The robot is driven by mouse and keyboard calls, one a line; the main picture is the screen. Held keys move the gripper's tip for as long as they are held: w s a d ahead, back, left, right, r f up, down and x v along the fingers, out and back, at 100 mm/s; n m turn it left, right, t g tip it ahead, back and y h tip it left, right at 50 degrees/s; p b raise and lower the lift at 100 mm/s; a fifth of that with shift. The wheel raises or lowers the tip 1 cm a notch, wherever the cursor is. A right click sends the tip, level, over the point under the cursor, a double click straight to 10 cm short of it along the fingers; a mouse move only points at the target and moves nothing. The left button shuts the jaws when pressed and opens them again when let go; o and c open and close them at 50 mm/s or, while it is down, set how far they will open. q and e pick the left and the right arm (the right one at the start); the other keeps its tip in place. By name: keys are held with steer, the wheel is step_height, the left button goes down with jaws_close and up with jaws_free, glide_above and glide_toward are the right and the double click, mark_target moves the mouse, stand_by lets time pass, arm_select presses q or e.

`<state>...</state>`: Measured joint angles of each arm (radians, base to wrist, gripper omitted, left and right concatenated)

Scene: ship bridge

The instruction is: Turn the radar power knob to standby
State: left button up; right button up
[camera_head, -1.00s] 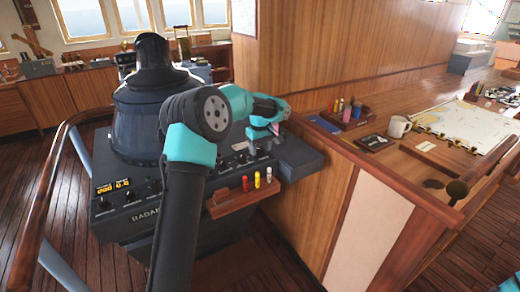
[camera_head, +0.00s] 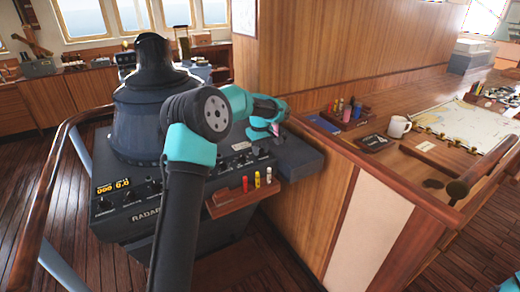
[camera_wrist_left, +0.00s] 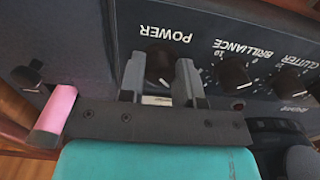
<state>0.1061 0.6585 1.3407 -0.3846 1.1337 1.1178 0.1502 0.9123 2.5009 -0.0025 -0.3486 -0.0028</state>
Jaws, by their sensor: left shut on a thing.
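The power knob (camera_wrist_left: 160,68) is a dark round knob on the radar panel, under the upside-down word POWER in the left wrist view. My left gripper (camera_wrist_left: 160,85) has one finger on each side of the knob and is shut on it. In the head view, my left gripper (camera_head: 262,132) reaches down to the far right end of the radar console (camera_head: 180,195), and the knob is hidden there. I cannot tell for certain which mark the knob points to. My right gripper is not in view.
The brilliance knob (camera_wrist_left: 235,72) and clutter knob (camera_wrist_left: 288,82) sit beside the power knob. A pink cylinder (camera_wrist_left: 55,110) stands close to my left gripper. A wooden rack (camera_head: 240,198) of coloured markers is on the console front. A chart table with a mug (camera_head: 398,127) is at right.

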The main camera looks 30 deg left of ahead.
arm_select(q)
steer(key=shift+m, duration=0.4)
steer(key=m, duration=0.4)
steer(key=shift+m, duration=2.1)
steer(key=o, duration=0.9)
steer(key=shift+o, duration=0.2)
steer(key=shift+r, duration=0.15)
step_height(320, 180, up, 17)
